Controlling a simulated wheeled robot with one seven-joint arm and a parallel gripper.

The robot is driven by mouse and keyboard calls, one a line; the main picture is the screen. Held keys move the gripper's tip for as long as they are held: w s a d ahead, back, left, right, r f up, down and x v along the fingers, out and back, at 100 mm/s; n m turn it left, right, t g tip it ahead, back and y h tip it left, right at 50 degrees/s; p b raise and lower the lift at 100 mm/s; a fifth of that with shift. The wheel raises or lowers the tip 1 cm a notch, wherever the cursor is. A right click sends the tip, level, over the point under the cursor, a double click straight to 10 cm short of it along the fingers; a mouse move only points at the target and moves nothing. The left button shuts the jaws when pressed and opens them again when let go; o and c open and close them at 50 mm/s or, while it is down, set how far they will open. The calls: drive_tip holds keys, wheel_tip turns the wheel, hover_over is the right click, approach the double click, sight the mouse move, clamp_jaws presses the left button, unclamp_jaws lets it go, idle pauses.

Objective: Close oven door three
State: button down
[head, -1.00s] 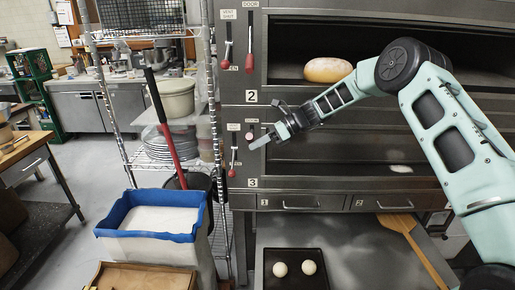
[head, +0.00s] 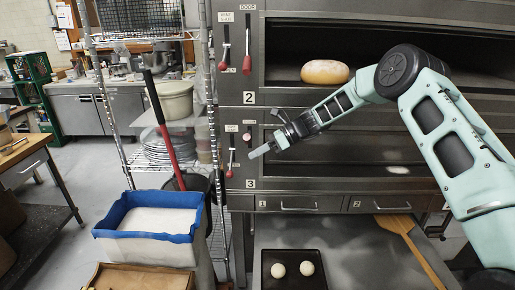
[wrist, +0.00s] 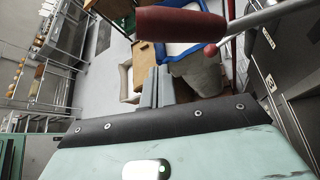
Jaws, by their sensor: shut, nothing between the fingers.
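Oven deck three (head: 330,148), marked by a "3" plate, shows a dark open front with a pale item (head: 398,170) inside. On its left panel a pinkish-red round end (head: 247,135) shows under the door label, apparently the door lever's grip seen nearly end-on. The vent lever (head: 231,165) with a red ball hangs to its left. My gripper (head: 258,151) is shut and empty, just below and right of that round end. In the wrist view a dark red grip (wrist: 180,24) crosses above my shut fingers (wrist: 155,88), apparently apart from them. A red ball (wrist: 210,50) shows beyond.
Deck two (head: 400,60) above is open with a loaf (head: 325,72) inside; its red-gripped door lever (head: 247,62) hangs down. A wire rack (head: 212,150) and a blue-rimmed bin (head: 150,236) stand left. A dark tray (head: 294,285) with two dough balls and a wooden peel (head: 420,250) lie below.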

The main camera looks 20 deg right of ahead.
drive_tip(key=w+d+f+b+v, duration=0.1)
drive_tip(key=b+v, duration=0.3)
drive_tip(key=v, duration=0.5)
drive_tip(key=s+a+n+g+h+b, duration=0.35)
drive_tip(key=s+a+n+h, duration=0.25)
drive_tip(key=s+a+n, duration=1.1)
drive_tip(key=s+f+n+t+h+b, duration=0.1)
drive_tip(key=s+n, duration=0.6)
drive_tip(key=s, duration=0.8)
drive_tip(key=s+d+f+n+t+h+b, duration=0.1)
drive_tip(key=s+f+n+h, duration=0.3)
drive_tip(key=s, duration=1.1)
drive_tip(key=n, duration=0.3)
drive_tip(key=shift+d+f+n+h, duration=0.2)
drive_tip(key=shift+f+n+h, duration=0.1)
